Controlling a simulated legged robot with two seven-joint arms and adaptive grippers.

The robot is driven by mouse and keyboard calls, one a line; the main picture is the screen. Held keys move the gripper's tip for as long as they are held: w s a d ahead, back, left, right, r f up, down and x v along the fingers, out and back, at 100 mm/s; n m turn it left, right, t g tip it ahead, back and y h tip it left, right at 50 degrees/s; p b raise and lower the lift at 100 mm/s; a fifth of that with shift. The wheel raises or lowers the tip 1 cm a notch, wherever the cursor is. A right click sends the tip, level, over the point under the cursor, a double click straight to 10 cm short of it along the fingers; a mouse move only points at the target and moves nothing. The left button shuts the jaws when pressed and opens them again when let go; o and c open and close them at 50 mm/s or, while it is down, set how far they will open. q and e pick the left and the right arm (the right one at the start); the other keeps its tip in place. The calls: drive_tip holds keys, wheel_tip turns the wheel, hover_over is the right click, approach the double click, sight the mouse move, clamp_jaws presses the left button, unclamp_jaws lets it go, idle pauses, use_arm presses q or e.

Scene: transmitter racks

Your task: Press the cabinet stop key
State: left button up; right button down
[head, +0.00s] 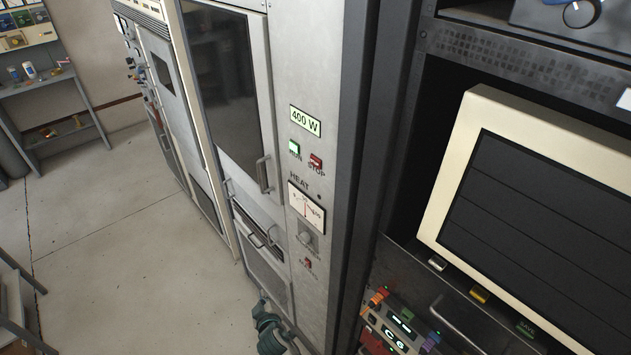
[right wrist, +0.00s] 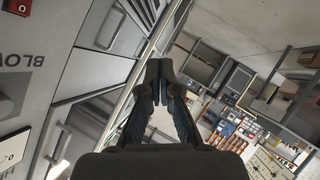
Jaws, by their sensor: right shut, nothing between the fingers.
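The red stop key (head: 316,160), labelled STOP, sits on the grey cabinet's front panel (head: 298,60) in the head view. It is right of the green-lit run key (head: 294,149) and below the green "400 W" display (head: 305,121). My right gripper (head: 264,303) is low at the bottom of the head view, well below the stop key and apart from it. In the right wrist view its fingers (right wrist: 159,75) are together and empty. The stop key is not visible in the right wrist view. My left gripper is not in view.
Below the keys are a HEAT meter (head: 306,209), a knob (head: 306,238) and a red switch (head: 308,264). Cabinet door handles (head: 263,175) stick out to the left. A cream-framed monitor (head: 455,165) stands at right. Open floor (head: 110,240) lies at left.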

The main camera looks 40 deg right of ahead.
sight(316, 162)
wheel_tip(316, 162, up, 25)
drive_tip(key=w+d+m+t+h+p, duration=0.2)
drive_tip(key=w+t+h+p, duration=0.1)
drive_tip(key=t+h, duration=0.1)
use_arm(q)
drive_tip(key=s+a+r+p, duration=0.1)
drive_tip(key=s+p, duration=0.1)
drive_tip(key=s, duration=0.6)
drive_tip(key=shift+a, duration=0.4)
use_arm(e)
drive_tip(key=s+d+r+m+h, duration=0.2)
drive_tip(key=s+r+h, duration=0.1)
drive_tip(key=r, duration=0.7)
drive_tip(key=s+d+r+m+h, duration=0.1)
drive_tip(key=s+r+m+h, duration=0.1)
drive_tip(key=r, duration=0.8)
drive_tip(key=shift+s+d+m+h, duration=0.3)
drive_tip(key=shift+s+d+h, duration=0.15)
drive_tip(key=shift+h, duration=0.25)
use_arm(q)
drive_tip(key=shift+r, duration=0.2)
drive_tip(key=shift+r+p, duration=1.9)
drive_tip(key=shift+p, duration=0.1)
use_arm(e)
drive_tip(key=d, duration=0.8)
drive_tip(key=shift+w+d, duration=0.3)
drive_tip(key=shift+d, duration=0.1)
